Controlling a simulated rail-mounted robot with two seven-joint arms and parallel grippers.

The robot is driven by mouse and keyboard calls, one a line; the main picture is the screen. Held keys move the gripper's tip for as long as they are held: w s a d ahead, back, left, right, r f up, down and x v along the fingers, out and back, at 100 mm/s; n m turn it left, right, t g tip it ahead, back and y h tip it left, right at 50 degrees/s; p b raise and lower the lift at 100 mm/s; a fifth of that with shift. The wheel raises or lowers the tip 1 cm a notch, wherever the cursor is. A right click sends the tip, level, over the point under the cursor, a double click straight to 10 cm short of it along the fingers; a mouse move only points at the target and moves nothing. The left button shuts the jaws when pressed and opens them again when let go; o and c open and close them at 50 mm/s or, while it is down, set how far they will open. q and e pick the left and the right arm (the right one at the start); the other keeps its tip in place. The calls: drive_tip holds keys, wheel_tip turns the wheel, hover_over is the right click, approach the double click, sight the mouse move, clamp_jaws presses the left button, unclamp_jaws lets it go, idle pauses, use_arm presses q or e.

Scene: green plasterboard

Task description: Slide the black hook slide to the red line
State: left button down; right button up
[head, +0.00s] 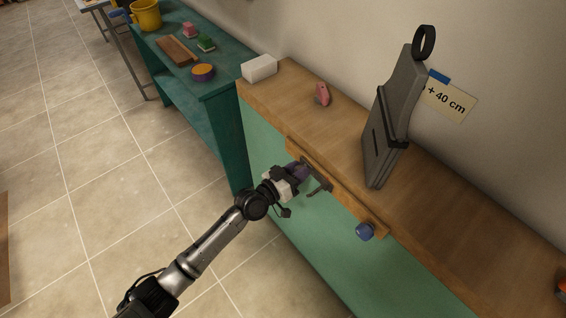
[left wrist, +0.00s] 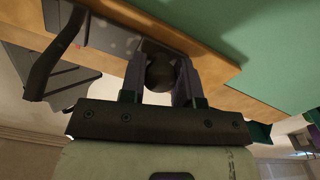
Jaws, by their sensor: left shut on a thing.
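The black hook slide (head: 319,183) sits on a wooden rail (head: 345,198) along the green front of the counter, near the rail's left end. My left gripper (head: 301,171) is at the slide. In the left wrist view its two fingers (left wrist: 167,82) are closed around a dark round knob (left wrist: 159,73) of the slide, and a curved black hook (left wrist: 50,58) shows at the left. A tiny red spot shows on the grey part near the hook; I cannot tell whether it is the red line. I see no clear red line in the head view. My right gripper is not in view.
A blue knob (head: 365,231) sticks out at the rail's right end. On the wooden counter top (head: 450,220) stand a grey panel-like object (head: 395,110), a pink item (head: 322,94) and a white block (head: 259,68). A teal bench (head: 210,80) stands beyond.

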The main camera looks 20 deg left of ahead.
use_arm(q)
drive_tip(key=c, duration=0.8)
unclamp_jaws()
drive_tip(key=shift+s+a, duration=0.1)
drive_tip(key=p+v, duration=0.2)
drive_tip(key=v, duration=1.1)
drive_tip(key=shift+s+a, duration=0.25)
